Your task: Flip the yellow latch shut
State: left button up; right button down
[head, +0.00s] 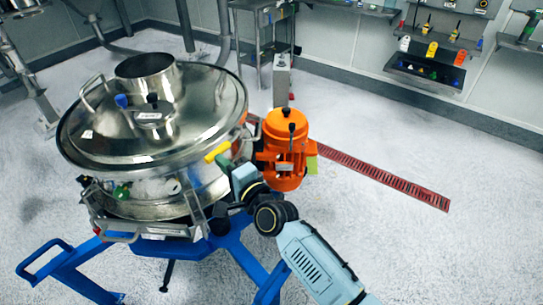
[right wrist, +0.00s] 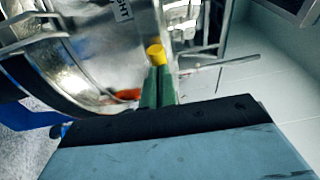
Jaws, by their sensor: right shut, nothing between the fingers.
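The sifter (head: 150,110) is a round polished steel drum with a domed lid. Its yellow latch (head: 217,152) is a short yellow handle on the right side of the lid rim. My right gripper (head: 233,166) is beside the latch, just right of and below it, with its arm coming from the lower right. In the right wrist view, the shut green fingers (right wrist: 157,88) hold nothing. The yellow end of the latch (right wrist: 156,54) shows right at their tips; whether they touch cannot be told. My left gripper is out of view.
An orange motor (head: 284,150) stands close to the right of my right gripper. The sifter rests on a blue frame (head: 240,262). A red floor grate (head: 385,180) and open floor lie to the right. A wall shelf (head: 425,72) is at the back right.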

jog(key=shift+s+a+r+y, duration=0.1)
jog(key=shift+a+r+y, duration=0.25)
jog(key=shift+a, duration=0.2)
jog(key=s+p, duration=0.1)
jog(key=s, duration=1)
jog(key=shift+s+a+f, duration=0.15)
jog(key=shift+a+f, duration=0.05)
jog(key=shift+f, duration=0.2)
jog(key=shift+d, duration=0.1)
